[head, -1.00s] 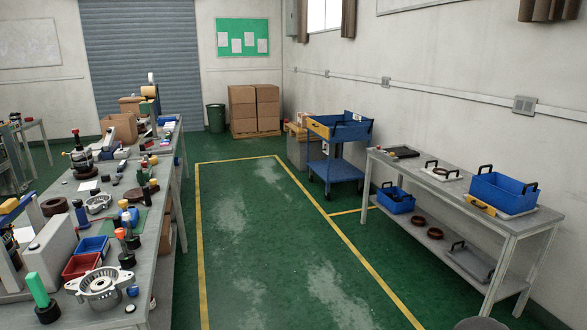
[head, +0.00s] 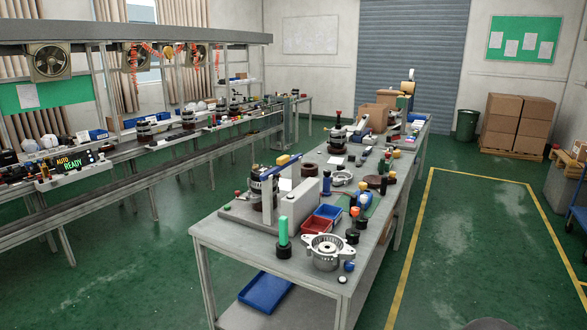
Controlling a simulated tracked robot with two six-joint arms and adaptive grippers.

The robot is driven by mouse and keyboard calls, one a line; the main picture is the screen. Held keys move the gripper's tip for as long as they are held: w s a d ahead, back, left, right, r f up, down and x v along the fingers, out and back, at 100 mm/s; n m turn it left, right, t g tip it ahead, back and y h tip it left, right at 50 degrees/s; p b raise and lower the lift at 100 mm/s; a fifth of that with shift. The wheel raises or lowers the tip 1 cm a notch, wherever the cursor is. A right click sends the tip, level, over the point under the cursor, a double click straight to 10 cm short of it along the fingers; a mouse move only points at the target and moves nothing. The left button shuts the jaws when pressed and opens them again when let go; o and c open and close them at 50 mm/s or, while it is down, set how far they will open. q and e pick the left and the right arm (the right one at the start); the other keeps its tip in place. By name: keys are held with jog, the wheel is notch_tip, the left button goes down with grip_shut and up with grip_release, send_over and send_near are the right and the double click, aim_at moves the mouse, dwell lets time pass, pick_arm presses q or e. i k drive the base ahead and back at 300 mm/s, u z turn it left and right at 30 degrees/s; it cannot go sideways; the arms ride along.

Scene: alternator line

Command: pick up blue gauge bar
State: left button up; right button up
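I cannot pick out a blue gauge bar for certain. A green upright cylinder (head: 283,232) on a black base stands near the front edge. A small blue knob-like piece (head: 350,267) lies right of the silver alternator housing (head: 328,252). Neither of my grippers shows in the head view.
A red bin (head: 312,224) and a blue bin (head: 328,212) sit on the workbench. A blue tray (head: 265,292) is on its lower shelf. A conveyor line (head: 100,185) runs along the left. Green floor lies open between them and inside the yellow lines at right.

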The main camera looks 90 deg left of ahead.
aim_at(284, 163)
jog(key=z, duration=0.4)
jog(key=i, duration=0.2)
jog(key=u, duration=2.35)
jog(key=i, duration=0.35)
jog(key=u, duration=1.7)
jog(key=k, duration=0.6)
jog(key=u, duration=0.45)
jog(key=i, duration=1.65)
jog(key=z, duration=0.5)
